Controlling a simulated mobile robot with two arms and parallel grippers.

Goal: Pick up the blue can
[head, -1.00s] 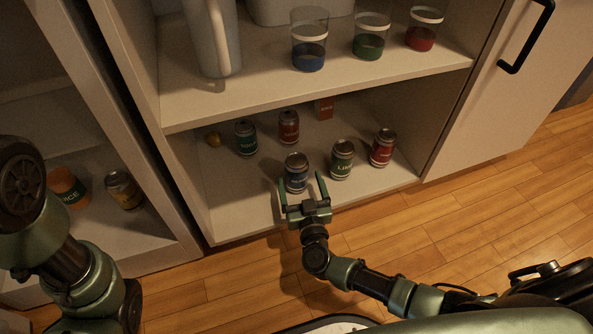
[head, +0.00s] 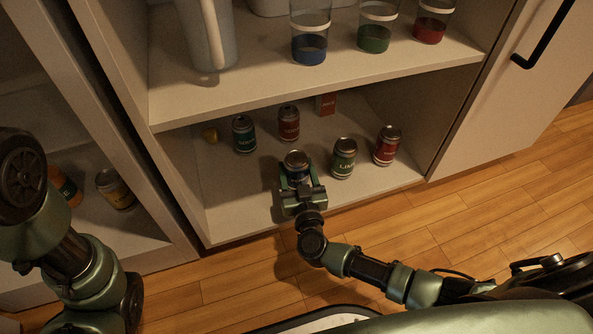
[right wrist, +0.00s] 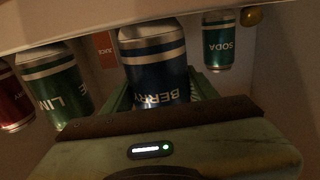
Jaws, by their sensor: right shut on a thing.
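The blue can (head: 297,160) stands upright on the lower shelf, near its front edge. It also shows in the right wrist view (right wrist: 155,68), where its label reads "BERRY" upside down. My right gripper (head: 298,178) is shut on the blue can, with a finger on each side of it. The gripper body hides the can's lower part in the head view. My left arm (head: 65,240) shows at the left, but its gripper is out of the picture.
A green lime can (head: 344,158) stands close to the right of the blue can, and a red can (head: 387,146) beyond it. A green soda can (head: 244,134) and another red can (head: 289,123) stand behind. The upper shelf (head: 230,95) lies overhead.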

